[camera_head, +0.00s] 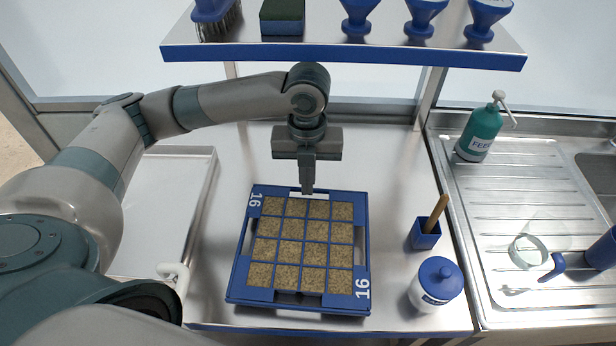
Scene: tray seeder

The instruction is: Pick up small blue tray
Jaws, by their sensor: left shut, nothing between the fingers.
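The small blue tray (238,283) lies flat on the metal worktop in the middle of the view. It is a blue grid with the number 16 on two corners, and its square cells are full of brown grainy material. My left gripper (307,192) points down at the middle of the tray's far edge. Its fingers are shut and hold nothing. The fingertips overlap the far rim in the picture; I cannot tell whether they touch it. My right gripper is not in view.
A blue holder (425,236) with a wooden-handled tool and a white jar with blue lid (437,283) stand right of the tray. A shelf (340,52) crosses above the worktop. A green FEED bottle (479,135) stands by the sink. Left is a shallow metal tray (205,165).

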